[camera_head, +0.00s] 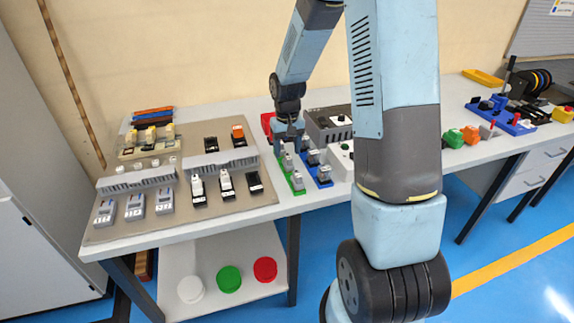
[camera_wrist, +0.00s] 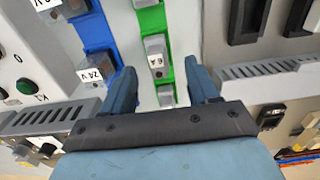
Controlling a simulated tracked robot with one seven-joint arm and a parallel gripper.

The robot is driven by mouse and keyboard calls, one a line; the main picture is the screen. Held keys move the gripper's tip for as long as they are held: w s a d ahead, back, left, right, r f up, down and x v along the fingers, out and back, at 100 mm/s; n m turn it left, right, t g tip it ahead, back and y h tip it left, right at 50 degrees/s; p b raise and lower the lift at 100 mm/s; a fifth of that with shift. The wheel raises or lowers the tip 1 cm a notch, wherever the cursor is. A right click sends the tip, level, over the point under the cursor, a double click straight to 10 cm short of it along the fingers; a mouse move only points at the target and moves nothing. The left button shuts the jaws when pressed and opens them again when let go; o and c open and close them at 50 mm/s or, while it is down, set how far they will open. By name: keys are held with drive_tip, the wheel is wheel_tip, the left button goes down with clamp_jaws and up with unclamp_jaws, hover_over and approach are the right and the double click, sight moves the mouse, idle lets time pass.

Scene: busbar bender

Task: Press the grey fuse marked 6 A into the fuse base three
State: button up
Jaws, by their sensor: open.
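The grey fuse marked 6 A (camera_wrist: 155,60) stands in a green rack (camera_wrist: 166,32) between my fingers in the wrist view. My gripper (camera_wrist: 161,70) is open, with one finger to each side of that fuse and no visible contact. In the head view my gripper (camera_head: 288,140) points down over the rear of the green rack (camera_head: 298,191); which grey block there is the 6 A fuse cannot be told. A black, empty-looking base (camera_head: 254,182) is the rightmost of the front row on the panel. Its number is not readable, so I cannot confirm that it is base three.
Two neighbouring bases hold white fuses (camera_head: 197,186) (camera_head: 225,181). A blue rack (camera_head: 324,183) with grey parts stands close to the right of the green one. A grey slotted duct (camera_head: 218,163) runs behind the bases. Grey control boxes (camera_head: 327,124) stand behind the racks.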

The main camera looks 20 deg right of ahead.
sight(288, 156)
drive_tip(key=shift+w+d+f, duration=0.1)
drive_tip(key=shift+f, duration=1.05)
drive_tip(key=shift+w+d+f, duration=0.1)
drive_tip(key=shift+f, duration=1.05)
clamp_jaws()
